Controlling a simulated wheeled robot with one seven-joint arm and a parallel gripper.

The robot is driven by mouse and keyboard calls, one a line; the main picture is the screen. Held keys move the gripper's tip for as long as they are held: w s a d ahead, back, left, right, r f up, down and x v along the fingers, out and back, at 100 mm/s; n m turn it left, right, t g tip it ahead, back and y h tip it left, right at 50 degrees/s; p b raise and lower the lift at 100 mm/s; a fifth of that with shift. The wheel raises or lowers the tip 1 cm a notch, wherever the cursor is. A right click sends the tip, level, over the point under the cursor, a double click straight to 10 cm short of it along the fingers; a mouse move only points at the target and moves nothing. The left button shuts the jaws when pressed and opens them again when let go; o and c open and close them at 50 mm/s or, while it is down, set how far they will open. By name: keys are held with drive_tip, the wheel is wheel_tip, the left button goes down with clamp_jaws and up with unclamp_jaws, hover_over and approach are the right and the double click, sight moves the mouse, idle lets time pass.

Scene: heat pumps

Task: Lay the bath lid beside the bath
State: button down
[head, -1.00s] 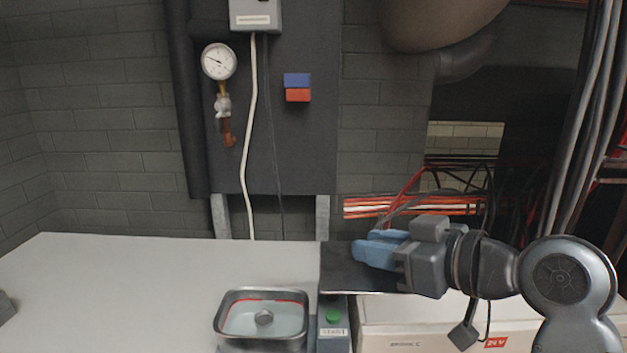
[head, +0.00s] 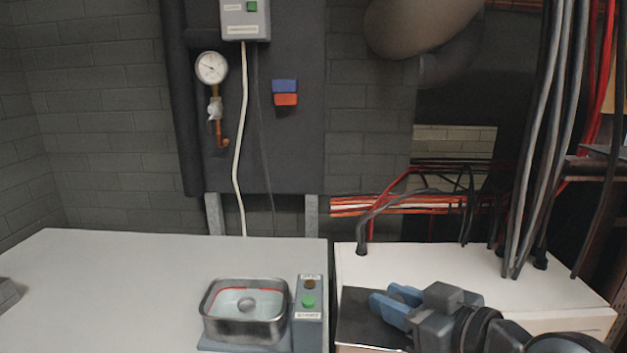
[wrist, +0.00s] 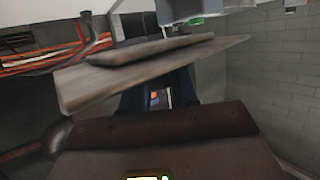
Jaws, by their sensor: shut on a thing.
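The bath (head: 245,335) is an open metal basin of clear liquid with a red line inside and a round grey piece in it. It stands on the grey-white bench in the head view. The bath lid (head: 365,322) is a dark flat plate to the right of the bath, apart from it. My gripper (head: 396,300), with blue fingers, is shut on the lid. In the wrist view the lid (wrist: 90,88) lies tilted across the picture in front of my fingers (wrist: 158,92). My gripper hides part of the lid. I cannot tell its exact height.
A control box (head: 308,320) with a green button adjoins the bath's right side. The bench (head: 110,290) is wide and clear left of the bath, except a grey object (head: 8,294) at its left edge. A white cabinet (head: 440,262) with cables stands right, across a narrow gap.

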drive_tip(key=s+d+f+m+t+h, duration=0.1)
drive_tip(key=s+d+f+m+h, duration=0.1)
drive_tip(key=f, duration=0.8)
drive_tip(key=s+d+f+m+h, duration=0.2)
drive_tip(key=d+f+h, duration=0.1)
drive_tip(key=f, duration=0.7)
drive_tip(key=s+d+f+m+t+h, duration=0.1)
drive_tip(key=d+f, duration=0.4)
drive_tip(key=f, duration=0.5)
drive_tip(key=shift+s+m+t+h, duration=0.3)
drive_tip(key=shift+s+m+h, duration=0.65)
drive_tip(key=shift+h, duration=0.25)
drive_tip(key=shift+w, duration=0.1)
